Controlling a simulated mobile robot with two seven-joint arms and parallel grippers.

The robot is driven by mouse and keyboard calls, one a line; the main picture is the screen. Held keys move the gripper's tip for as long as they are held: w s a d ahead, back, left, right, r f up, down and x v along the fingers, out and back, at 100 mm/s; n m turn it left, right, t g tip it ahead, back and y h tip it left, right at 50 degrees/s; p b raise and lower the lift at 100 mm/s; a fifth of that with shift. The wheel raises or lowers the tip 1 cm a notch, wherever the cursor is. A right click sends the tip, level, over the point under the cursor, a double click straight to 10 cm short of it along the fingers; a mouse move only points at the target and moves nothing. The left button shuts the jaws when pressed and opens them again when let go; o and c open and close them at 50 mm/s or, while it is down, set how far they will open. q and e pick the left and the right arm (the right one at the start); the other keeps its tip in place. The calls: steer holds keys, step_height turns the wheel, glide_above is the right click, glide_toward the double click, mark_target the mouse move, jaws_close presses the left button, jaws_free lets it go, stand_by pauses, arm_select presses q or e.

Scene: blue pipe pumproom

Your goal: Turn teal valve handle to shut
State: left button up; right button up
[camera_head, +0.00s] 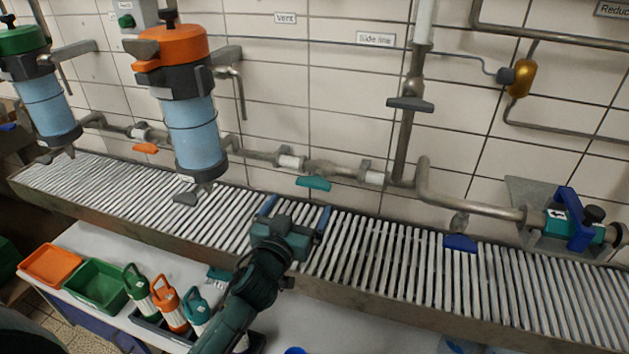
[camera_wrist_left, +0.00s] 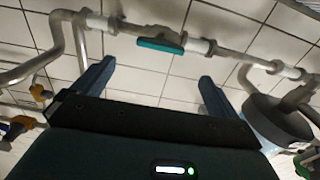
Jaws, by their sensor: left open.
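The teal valve handle (camera_head: 313,183) hangs just below the grey wall pipe, between two white pipe collars. It lies roughly along the pipe. It also shows in the left wrist view (camera_wrist_left: 160,45), at the upper middle, beyond the fingertips. My left gripper (camera_head: 296,211) is open with two blue fingers spread apart. It is over the slatted channel, below the handle in the head view, and apart from it. In the left wrist view my fingers (camera_wrist_left: 156,74) have nothing between them. My right gripper is not in view.
Other handles are an orange one (camera_head: 146,148), a grey one (camera_head: 411,104) and a blue one (camera_head: 460,243). An orange-topped filter (camera_head: 192,120) stands left of the teal handle. The slatted channel (camera_head: 400,260) runs below the pipe. Bottles and bins (camera_head: 95,287) stand at lower left.

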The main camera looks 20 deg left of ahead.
mark_target(312, 185)
arm_select(q)
steer(key=w, duration=1)
steer(key=shift+w+d+f+b, duration=0.1)
steer(key=shift+w+d+b, duration=0.1)
steer(key=shift+b, duration=0.1)
steer(key=c, duration=1)
